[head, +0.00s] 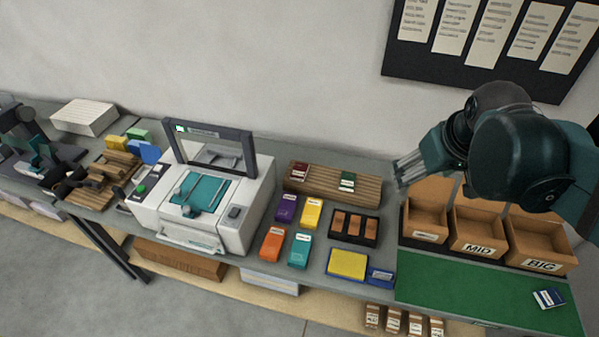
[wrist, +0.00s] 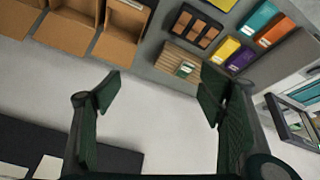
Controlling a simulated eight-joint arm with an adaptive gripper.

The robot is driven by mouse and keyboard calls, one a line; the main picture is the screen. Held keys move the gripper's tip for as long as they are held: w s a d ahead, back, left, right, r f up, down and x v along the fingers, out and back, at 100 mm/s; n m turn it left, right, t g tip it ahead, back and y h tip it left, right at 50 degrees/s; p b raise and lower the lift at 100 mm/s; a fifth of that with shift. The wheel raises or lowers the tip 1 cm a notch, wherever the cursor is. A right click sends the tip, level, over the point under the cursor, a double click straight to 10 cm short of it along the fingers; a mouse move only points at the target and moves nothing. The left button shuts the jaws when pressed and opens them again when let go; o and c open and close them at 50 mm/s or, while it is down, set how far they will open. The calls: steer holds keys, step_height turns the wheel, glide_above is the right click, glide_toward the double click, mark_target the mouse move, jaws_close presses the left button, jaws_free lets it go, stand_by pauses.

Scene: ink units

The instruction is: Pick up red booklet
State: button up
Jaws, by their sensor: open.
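The red booklet (head: 300,170) is small and dark red with a pale label. It lies at the left end of a slatted wooden block (head: 322,191) on the table in the head view. A green booklet (head: 347,181) lies toward the block's right end. My gripper (head: 402,170) is right of the block, above the cardboard bins. In the wrist view my gripper (wrist: 160,92) is open and empty, its two fingers spread wide. The wooden block (wrist: 180,58) and green booklet (wrist: 185,69) show beyond the fingers; I cannot make out the red booklet there.
A white machine (head: 205,205) with a raised frame stands left of the block. Coloured boxes, such as a purple one (head: 286,208), and a dark tray (head: 354,228) are in front. Labelled cardboard bins (head: 478,232) and a green mat (head: 470,290) are at right.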

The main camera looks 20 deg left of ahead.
steer(key=w+a+f+n+g, duration=0.2)
steer(key=w+a+n, duration=0.2)
steer(key=w+a, duration=0.45)
steer(key=n+g+p, duration=0.2)
steer(key=n+g, duration=0.1)
steer(key=n, duration=0.6)
glide_toward(300, 170)
steer(key=shift+s+a+f+h, duration=0.1)
steer(key=shift+s+h, duration=0.05)
steer(key=shift+h, duration=0.25)
steer(key=shift+a+f, duration=0.2)
steer(key=shift+f, duration=1.3)
steer(key=shift+f, duration=2.6)
